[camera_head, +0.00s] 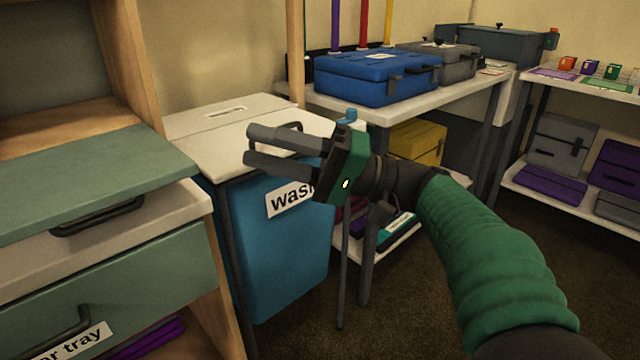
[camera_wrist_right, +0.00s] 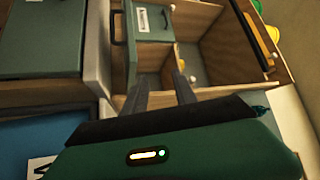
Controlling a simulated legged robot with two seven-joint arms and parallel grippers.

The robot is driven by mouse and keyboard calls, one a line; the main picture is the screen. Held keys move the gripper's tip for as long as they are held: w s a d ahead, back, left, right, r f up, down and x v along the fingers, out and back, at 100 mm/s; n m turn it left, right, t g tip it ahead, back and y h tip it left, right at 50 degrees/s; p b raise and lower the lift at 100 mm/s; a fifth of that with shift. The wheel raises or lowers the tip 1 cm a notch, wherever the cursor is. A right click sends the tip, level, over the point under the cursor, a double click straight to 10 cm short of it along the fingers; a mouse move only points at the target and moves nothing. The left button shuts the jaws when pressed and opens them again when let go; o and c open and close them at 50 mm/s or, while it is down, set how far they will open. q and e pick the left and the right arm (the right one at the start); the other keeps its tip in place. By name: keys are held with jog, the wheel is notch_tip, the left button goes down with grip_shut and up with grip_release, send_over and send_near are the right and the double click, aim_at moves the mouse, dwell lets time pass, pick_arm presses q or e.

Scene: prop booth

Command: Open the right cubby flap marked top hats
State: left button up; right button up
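My right gripper (camera_head: 250,146) reaches in from the right in the head view, its fingers pointing left and apart. It hovers above the white-lidded blue bin, with nothing between the fingers. The right wrist view shows both fingertips (camera_wrist_right: 160,88) in front of a wooden cubby unit (camera_wrist_right: 225,50). A green flap (camera_wrist_right: 153,30) with a white label and a dark handle is at the top centre of that view; its label is too small to read. No "top hats" marking is legible in any view. The fingers do not visibly grip the flap. My left gripper is out of view.
A green panel (camera_head: 60,180) and a drawer front (camera_head: 120,285) labelled "...ar tray" stand at left. The blue bin (camera_head: 275,250) is below my gripper. A table (camera_head: 345,105) behind carries a blue case (camera_head: 375,78). Open floor lies at lower right.

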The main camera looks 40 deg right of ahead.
jog(key=s+d+f+b, duration=0.3)
jog(key=d+f+b, duration=0.1)
jog(key=d+f, duration=0.1)
jog(key=shift+s+d+f, duration=0.15)
jog(key=shift+s+d, duration=0.15)
jog(key=shift+d, duration=0.4)
dwell(0.5)
